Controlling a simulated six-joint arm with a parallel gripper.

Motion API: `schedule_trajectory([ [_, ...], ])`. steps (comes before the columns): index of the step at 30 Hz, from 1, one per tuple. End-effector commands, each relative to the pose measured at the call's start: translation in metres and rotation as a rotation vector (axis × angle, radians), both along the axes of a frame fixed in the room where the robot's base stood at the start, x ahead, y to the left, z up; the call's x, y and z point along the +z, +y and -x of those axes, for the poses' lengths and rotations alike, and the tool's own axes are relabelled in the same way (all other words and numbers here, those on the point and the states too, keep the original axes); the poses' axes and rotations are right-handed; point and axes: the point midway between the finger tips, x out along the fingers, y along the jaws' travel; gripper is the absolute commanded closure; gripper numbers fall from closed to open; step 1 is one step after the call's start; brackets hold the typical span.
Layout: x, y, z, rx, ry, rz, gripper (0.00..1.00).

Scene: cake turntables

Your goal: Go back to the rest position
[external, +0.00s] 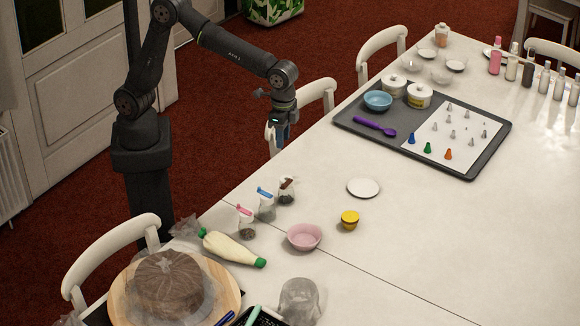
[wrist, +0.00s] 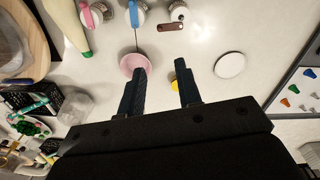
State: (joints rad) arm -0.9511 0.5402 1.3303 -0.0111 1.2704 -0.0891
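The wrist view has a pink bowl (wrist: 131,62) behind the left fingertip and a small yellow cup (wrist: 176,87) partly hidden by the right finger. The same pink bowl (external: 304,237) and yellow cup (external: 349,219) stand on the white table (external: 400,225), well clear of my gripper.
A chocolate cake (external: 166,284) under clear wrap sits on a round wooden board (external: 228,290). A grey tray (external: 480,165) holds a blue bowl (external: 377,101), tubs and piping tips. A white disc (external: 363,187) lies mid-table. White chairs line the edge.

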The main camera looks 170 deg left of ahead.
Motion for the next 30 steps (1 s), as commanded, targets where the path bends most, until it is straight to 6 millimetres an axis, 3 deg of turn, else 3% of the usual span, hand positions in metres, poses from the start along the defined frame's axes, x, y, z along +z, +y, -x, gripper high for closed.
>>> schedule_trajectory([
  [6, 0.011, 0.000, 0.000, 0.000, 0.001, 0.001, 0.68],
  [22, 0.010, 0.000, 0.000, 0.000, 0.000, 0.000, 0.68],
  [26, 0.005, 0.000, 0.000, 0.000, 0.001, 0.001, 0.68],
  [30, -0.013, -0.001, 0.000, 0.000, 0.002, 0.003, 0.68],
])
